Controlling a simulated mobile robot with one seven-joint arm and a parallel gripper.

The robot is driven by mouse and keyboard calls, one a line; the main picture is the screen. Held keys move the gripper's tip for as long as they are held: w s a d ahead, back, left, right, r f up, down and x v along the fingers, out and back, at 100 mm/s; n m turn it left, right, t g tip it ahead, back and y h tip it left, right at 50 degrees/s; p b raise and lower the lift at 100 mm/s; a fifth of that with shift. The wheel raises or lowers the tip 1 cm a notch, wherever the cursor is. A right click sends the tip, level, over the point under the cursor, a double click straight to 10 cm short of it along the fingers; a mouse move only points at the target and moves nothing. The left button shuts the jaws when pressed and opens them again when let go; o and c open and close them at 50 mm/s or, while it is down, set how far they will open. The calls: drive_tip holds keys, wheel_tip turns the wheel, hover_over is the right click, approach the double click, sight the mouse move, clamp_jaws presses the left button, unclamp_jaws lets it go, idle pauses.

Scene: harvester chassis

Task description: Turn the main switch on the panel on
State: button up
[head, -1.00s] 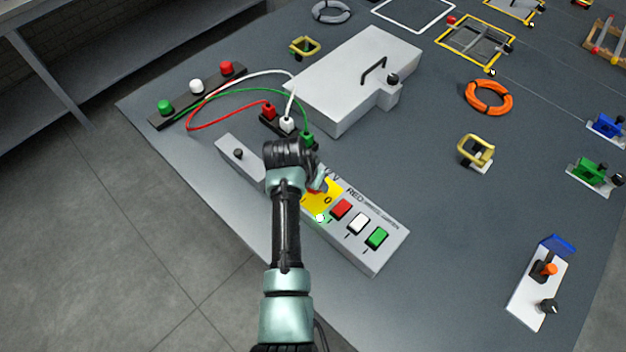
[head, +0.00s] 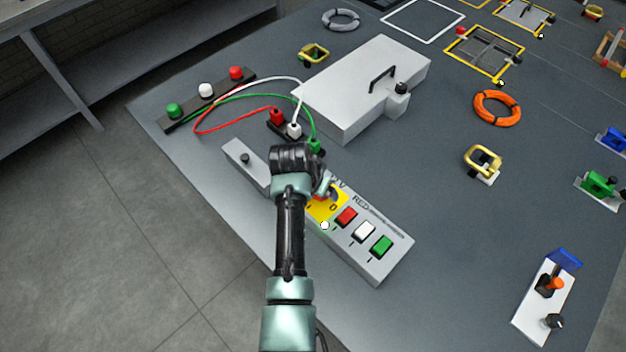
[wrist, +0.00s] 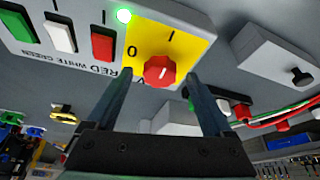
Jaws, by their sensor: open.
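The panel (head: 400,241) is a long grey box on the table. Its main switch is a red round knob (wrist: 158,71) on a yellow plate (wrist: 190,50) marked 0 and I; the knob's exact setting is hard to read. A small round light (wrist: 124,15) beside the plate glows green in the wrist view and looks whitish in the head view (head: 324,225). My gripper (wrist: 161,77) is open, with one finger on each side of the knob in the wrist view. I cannot tell whether they touch it. In the head view my arm partly hides the knob and plate.
Red (head: 346,217), white (head: 363,231) and green (head: 381,246) buttons sit beside the yellow plate. A grey box with a black knob (head: 244,158) lies to the left. Cables in plugs (head: 293,130) and a large grey case (head: 350,85) stand behind.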

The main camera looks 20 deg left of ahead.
drive_tip(key=b+v, duration=0.1)
drive_tip(key=v, duration=1.1)
drive_tip(key=shift+s+r, duration=0.1)
drive_tip(key=shift+r, duration=0.05)
